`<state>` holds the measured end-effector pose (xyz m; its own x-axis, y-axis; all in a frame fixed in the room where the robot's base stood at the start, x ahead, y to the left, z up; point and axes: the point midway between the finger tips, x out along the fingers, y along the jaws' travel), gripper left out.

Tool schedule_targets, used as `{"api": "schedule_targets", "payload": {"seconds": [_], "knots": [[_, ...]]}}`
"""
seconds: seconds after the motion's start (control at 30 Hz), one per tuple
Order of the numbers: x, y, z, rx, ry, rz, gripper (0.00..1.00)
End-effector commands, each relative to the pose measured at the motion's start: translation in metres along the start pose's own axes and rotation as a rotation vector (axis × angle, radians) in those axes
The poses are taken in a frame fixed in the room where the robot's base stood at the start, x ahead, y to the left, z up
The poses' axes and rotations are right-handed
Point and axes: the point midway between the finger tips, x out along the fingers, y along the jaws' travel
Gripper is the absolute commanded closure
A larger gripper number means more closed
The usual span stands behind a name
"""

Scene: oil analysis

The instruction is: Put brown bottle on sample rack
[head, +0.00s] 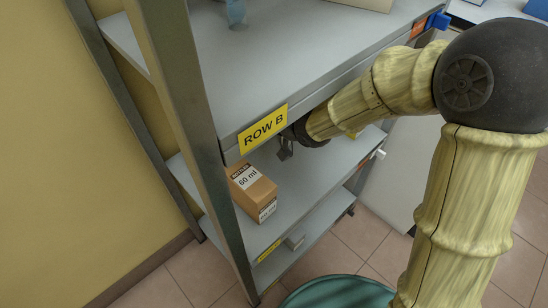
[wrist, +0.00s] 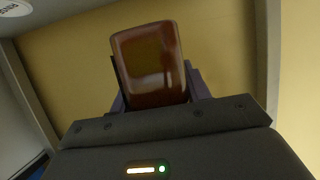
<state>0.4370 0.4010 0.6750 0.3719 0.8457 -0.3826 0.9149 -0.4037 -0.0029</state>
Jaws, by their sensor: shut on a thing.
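A glossy brown bottle (wrist: 148,62) shows in the wrist view, held between the two dark fingers of my gripper (wrist: 155,88). My gripper is shut on it. In the head view my arm reaches into the shelf unit below the Row B board, and my gripper (head: 285,152) shows only in part there, near the board's front edge. The bottle is hidden in the head view. I cannot make out a sample rack in either view.
A cardboard box (head: 250,190) marked 60 ml stands on the shelf (head: 315,183) below my gripper. The Row B board (head: 290,60) lies above the gripper, with an upright post (head: 180,90) at left.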

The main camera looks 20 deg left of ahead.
Motion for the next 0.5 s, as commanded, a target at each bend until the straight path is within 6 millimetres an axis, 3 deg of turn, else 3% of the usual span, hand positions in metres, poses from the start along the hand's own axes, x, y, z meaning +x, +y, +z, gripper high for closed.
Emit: {"api": "schedule_targets", "payload": {"seconds": [0.13, 0.5], "knots": [[0.0085, 0.0080, 0.0006, 0.018, 0.002, 0.047, 0.81], [0.0089, 0.0101, -0.0024, 0.025, 0.001, 0.059, 0.81]]}}
